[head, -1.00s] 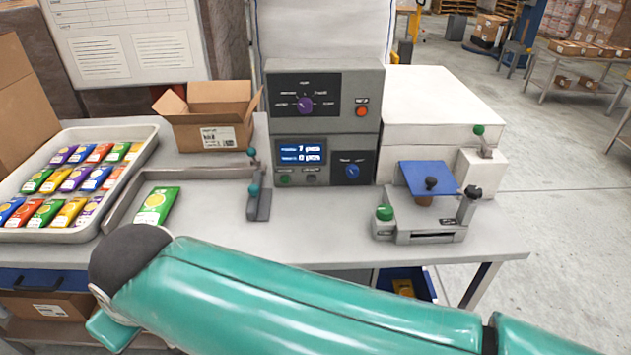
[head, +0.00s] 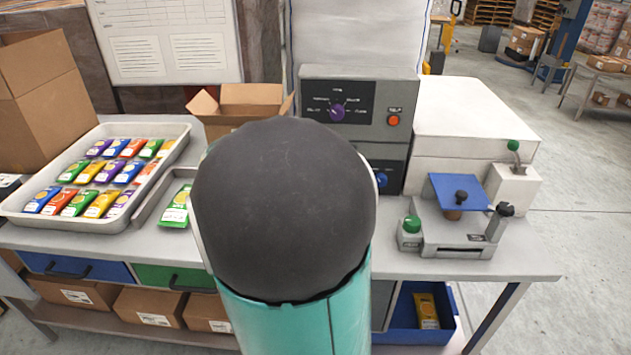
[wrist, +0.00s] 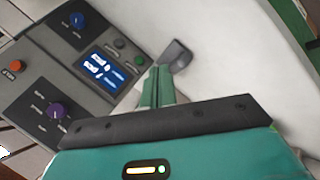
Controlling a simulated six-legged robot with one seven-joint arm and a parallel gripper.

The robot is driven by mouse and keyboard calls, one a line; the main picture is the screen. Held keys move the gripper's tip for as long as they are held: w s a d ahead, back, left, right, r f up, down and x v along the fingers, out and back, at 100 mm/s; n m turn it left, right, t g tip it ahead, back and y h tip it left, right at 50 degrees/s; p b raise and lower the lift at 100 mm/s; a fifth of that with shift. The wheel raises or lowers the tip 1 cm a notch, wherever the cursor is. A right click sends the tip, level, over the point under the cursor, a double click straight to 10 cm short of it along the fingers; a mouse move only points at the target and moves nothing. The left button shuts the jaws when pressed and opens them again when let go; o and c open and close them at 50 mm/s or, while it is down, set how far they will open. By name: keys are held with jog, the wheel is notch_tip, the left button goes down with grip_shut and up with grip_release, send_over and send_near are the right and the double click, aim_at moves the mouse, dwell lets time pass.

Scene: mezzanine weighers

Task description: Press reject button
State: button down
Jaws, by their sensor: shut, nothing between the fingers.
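The grey control panel shows in the head view (head: 345,90) and tilted in the wrist view (wrist: 75,85). It carries an orange-red button (wrist: 16,66), also in the head view (head: 393,120). A green button (wrist: 139,60) and a dark button (wrist: 119,43) sit beside its lit blue display (wrist: 103,70). I cannot read which button is the reject one. My gripper (wrist: 158,72) is shut and empty, its teal fingers pointing past the green button, apart from it as far as I can tell. In the head view my arm hides the gripper, the display and the lower buttons.
A device with a blue plate (head: 458,192) and green button (head: 412,223) stands at right.

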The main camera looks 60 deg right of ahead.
jog(key=s+d+f, duration=0.1)
jog(key=d+f, duration=0.1)
jog(key=d, duration=0.2)
jog(key=s+d+f+n+g+h, duration=0.1)
jog(key=d+f, duration=0.1)
jog(key=d, duration=0.1)
jog(key=s+d+f+h, duration=0.1)
jog(key=d+f, duration=0.1)
jog(key=d, duration=0.2)
jog(key=shift+s+d+f+g, duration=0.15)
jog(key=shift+s+d+g, duration=0.15)
jog(key=shift+d+g, duration=0.1)
jog(key=s+d+f, duration=0.1)
jog(key=d, duration=0.1)
jog(key=s+d+f+n, duration=0.1)
jog(key=d+f, duration=0.1)
jog(key=s+d+f+n, duration=0.1)
jog(key=shift+s+d+f+h, duration=0.2)
jog(key=shift+s+d+h, duration=0.1)
jog(key=shift+d+h, duration=0.1)
jog(key=shift+d, duration=0.1)
jog(key=shift+w+d, duration=0.7)
jog(key=shift+d, duration=0.55)
jog(key=shift+w+d, duration=0.65)
jog(key=shift+d, duration=0.65)
jog(key=shift+w+d, duration=0.7)
jog(key=shift+d, duration=0.55)
jog(key=shift+d, duration=0.1)
jog(key=shift+w+d, duration=0.2)
jog(key=shift+d, duration=0.1)
